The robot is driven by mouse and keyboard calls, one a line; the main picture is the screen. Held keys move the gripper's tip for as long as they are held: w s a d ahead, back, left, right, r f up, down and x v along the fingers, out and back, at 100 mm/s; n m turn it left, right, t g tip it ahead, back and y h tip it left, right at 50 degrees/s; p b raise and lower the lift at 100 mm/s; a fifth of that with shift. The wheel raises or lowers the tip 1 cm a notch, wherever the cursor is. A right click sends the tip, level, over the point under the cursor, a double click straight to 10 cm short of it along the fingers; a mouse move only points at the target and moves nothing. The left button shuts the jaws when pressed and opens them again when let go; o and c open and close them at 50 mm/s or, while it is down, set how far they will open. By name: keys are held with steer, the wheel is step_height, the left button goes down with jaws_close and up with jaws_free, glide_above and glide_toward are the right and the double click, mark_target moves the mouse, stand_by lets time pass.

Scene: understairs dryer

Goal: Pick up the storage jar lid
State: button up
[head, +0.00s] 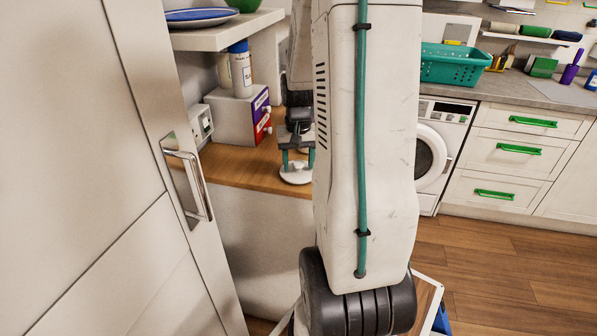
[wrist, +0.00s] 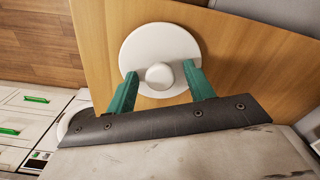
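The storage jar lid is a white round disc (wrist: 160,40) with a round knob in its middle. In the wrist view it lies on the wooden top, near its edge. My gripper (wrist: 160,70) has two green fingers, spread apart on either side of the knob, with gaps between them and the knob. The fingers overlap the lid's near part; their exact height above it is unclear. In the head view the lid (head: 296,175) shows left of my arm, under my gripper (head: 297,158). My arm hides part of this area.
The wooden counter (head: 245,175) runs behind a tall cabinet door with a metal handle (head: 187,180). A box with purple and red drawers (head: 235,115) stands behind the lid, below a shelf (head: 225,32). Another white rounded thing (wrist: 76,118) is partly hidden by my gripper.

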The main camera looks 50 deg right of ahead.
steer(key=c, duration=0.9)
steer(key=shift+r, duration=0.15)
